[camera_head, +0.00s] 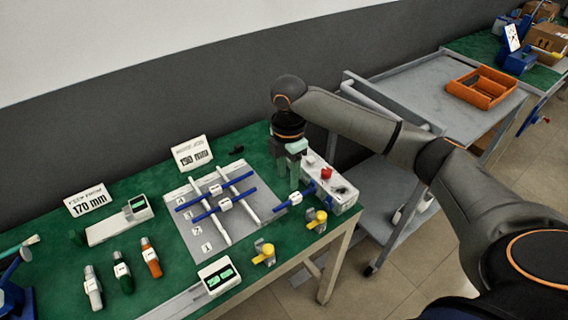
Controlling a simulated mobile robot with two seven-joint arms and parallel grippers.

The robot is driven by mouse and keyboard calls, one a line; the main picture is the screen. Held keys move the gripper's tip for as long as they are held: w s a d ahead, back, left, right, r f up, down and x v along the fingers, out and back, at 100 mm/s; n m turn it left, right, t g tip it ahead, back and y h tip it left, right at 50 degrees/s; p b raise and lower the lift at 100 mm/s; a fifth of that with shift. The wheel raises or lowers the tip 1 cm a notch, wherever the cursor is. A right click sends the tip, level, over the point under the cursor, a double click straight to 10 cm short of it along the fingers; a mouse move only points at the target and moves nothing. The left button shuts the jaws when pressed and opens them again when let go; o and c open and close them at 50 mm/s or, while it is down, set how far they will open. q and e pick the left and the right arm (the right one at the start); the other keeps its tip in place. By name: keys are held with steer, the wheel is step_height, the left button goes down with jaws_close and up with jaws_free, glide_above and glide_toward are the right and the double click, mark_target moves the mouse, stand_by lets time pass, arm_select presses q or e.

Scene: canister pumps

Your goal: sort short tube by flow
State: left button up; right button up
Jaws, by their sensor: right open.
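My right gripper (295,172) is open and points down over the back right of the green bench. Its fingers are beside a pale box with a red knob (326,174). A short blue tube with a white middle (295,200) lies at the front left of this box, just below the fingers; I cannot tell whether they touch. Two longer blue tubes with white middles, a rear one (215,189) and a front one (225,204), lie across two white rails (208,214) on a grey marked board (186,238). My left gripper is not in view.
Signs reading 170 mm (89,201) and 190 mm or similar (192,153) stand behind. Yellow-handled valves (265,254) and a green-display device (219,278) line the front edge. A grey cart (430,95) stands right.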

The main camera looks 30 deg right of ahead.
mark_target(278, 207)
step_height(278, 207, down, 9)
steer(key=shift+f, duration=0.2)
stand_by(0.3)
jaws_close()
steer(key=shift+a, duration=0.15)
stand_by(0.5)
steer(key=shift+a, duration=0.5)
steer(key=shift+a, duration=0.1)
steer(key=shift+a+p, duration=0.45)
steer(key=shift+a, duration=0.05)
steer(key=shift+a, duration=0.2)
